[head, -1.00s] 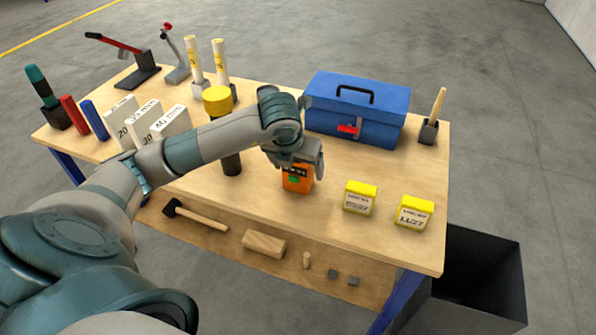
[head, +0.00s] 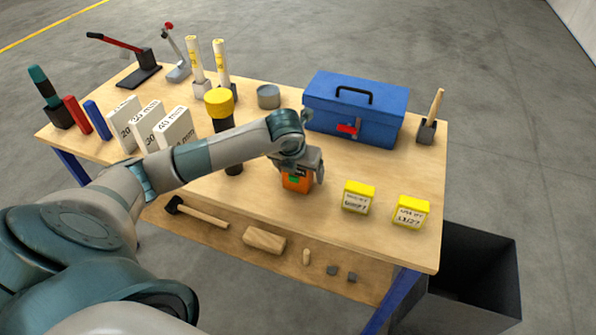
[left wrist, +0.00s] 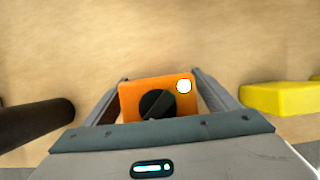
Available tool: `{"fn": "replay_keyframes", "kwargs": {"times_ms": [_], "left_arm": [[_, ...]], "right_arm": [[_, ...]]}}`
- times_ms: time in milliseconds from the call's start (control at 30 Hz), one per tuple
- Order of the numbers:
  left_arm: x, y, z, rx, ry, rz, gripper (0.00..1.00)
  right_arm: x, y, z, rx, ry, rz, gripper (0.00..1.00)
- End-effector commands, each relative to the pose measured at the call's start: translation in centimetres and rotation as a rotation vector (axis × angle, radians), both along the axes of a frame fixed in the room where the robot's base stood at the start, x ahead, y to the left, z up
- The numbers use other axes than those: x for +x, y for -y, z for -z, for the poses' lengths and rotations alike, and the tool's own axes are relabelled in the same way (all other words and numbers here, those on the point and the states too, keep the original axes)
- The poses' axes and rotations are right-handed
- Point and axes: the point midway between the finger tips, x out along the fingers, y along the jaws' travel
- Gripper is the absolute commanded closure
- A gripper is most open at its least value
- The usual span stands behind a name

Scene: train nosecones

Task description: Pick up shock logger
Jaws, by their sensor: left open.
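The shock logger (head: 296,183) is an orange box with a small green patch on its front, standing on the workbench. In the left wrist view the logger (left wrist: 130,93) shows its orange top with a black round knob and a white round spot. My left gripper (head: 298,172) is over the logger from above. In the left wrist view its two fingers are apart, one on each side of the logger, with a small gap visible. The logger's upper part is hidden by the gripper in the head view. My right gripper is not in view.
Two yellow-topped boxes (head: 358,197) (head: 411,212) stand to the right. A dark cylinder with a yellow cap (head: 220,103) stands left, near my forearm. A blue toolbox (head: 357,108) is behind. A black bin (head: 470,275) stands at the right. The bench (head: 250,200) front is clear.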

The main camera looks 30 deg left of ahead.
Motion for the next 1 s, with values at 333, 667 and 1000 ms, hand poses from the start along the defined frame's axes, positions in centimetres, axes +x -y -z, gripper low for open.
{"fn": "replay_keyframes", "kwargs": {"times_ms": [333,667,1000], "left_arm": [[0.0,0.0,0.0,0.0,0.0,0.0,0.48],[0.0,0.0,-0.1,0.0,0.001,-0.001,0.71],[0.1,-0.1,-2.0,0.0,0.006,-0.001,0.71]], "right_arm": [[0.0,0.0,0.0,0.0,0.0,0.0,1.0],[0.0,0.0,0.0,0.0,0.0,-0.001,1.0],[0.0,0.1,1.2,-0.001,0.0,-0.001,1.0]]}}
